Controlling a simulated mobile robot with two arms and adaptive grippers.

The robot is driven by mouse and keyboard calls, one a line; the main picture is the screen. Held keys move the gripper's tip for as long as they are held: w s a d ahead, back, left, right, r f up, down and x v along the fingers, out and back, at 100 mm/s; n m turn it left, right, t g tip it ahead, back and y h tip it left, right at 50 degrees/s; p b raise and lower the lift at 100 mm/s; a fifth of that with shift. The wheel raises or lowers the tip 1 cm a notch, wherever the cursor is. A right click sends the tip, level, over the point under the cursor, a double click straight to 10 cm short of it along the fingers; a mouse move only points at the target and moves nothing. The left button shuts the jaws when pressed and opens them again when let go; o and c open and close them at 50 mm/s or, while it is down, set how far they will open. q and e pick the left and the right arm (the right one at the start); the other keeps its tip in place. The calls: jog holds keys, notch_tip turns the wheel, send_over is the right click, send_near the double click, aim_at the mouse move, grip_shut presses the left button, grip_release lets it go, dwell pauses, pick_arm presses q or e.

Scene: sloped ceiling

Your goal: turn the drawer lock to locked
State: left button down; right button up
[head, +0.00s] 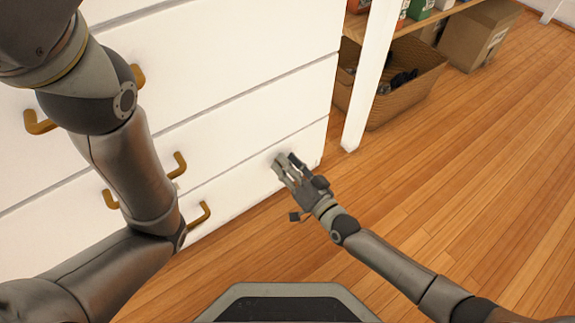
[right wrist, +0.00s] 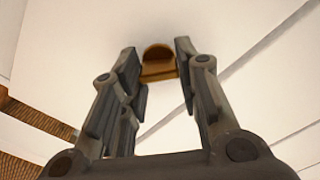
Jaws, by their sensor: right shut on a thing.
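The drawer lock (right wrist: 158,68) is a small brass-coloured piece with a rounded top on the white drawer front (head: 235,190). It shows in the right wrist view between the fingertips of my right gripper (right wrist: 156,60). The gripper is shut on it, one finger on each side. In the head view my right gripper (head: 286,160) reaches the right part of the lower drawer front, and its fingers hide the lock. Which way the lock is turned I cannot tell. My left arm crosses the left side of the head view, and its gripper is out of view.
Brass drawer handles (head: 199,214) stick out from the white drawers beside my left arm. A white shelf post (head: 369,75) stands right of the drawers, with a wicker basket (head: 408,100) and a cardboard box (head: 480,38) behind. The wooden floor (head: 460,180) at the right is clear.

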jog(key=m+b, duration=0.1)
jog(key=m, duration=0.4)
jog(key=m+b, duration=0.1)
jog(key=m, duration=0.4)
jog(key=shift+w+d+f, duration=0.1)
jog(key=shift+f, duration=0.1)
jog(key=shift+m, duration=0.4)
jog(key=o, duration=1)
jog(key=v, duration=1.2)
